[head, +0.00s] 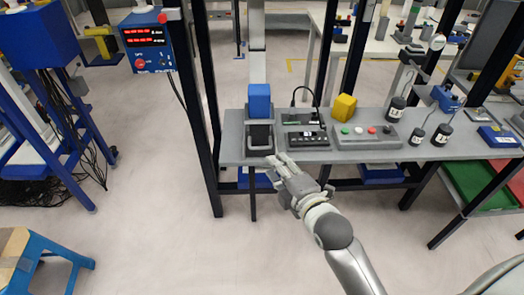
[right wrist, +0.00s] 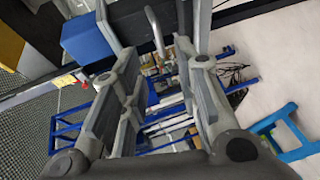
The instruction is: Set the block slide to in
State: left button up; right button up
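The block slide appears to be the grey framed fixture (head: 273,147) at the left end of the bench, with a dark middle part. A blue block (head: 259,101) stands at its top; this block also shows at the upper left of the right wrist view (right wrist: 88,40). A thin grey handle bar (right wrist: 155,30) shows ahead of the fingers in the right wrist view. My right gripper (head: 280,163) is just in front of and below the fixture. Its fingers (right wrist: 162,75) are spread with nothing held between them. Contact with the bar cannot be told. My left gripper is out of view.
The grey bench (head: 350,152) carries a black keypad (head: 308,138), a yellow block (head: 344,107), a button panel (head: 365,136) and several dark weights. A black upright post (head: 207,100) stands left of the fixture. The floor in front is open; a blue stool (head: 50,250) stands lower left.

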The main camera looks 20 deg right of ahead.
aim_at(262, 148)
jog(key=x, duration=1)
jog(key=shift+w, duration=0.4)
grip_shut()
jog(key=shift+f, duration=0.1)
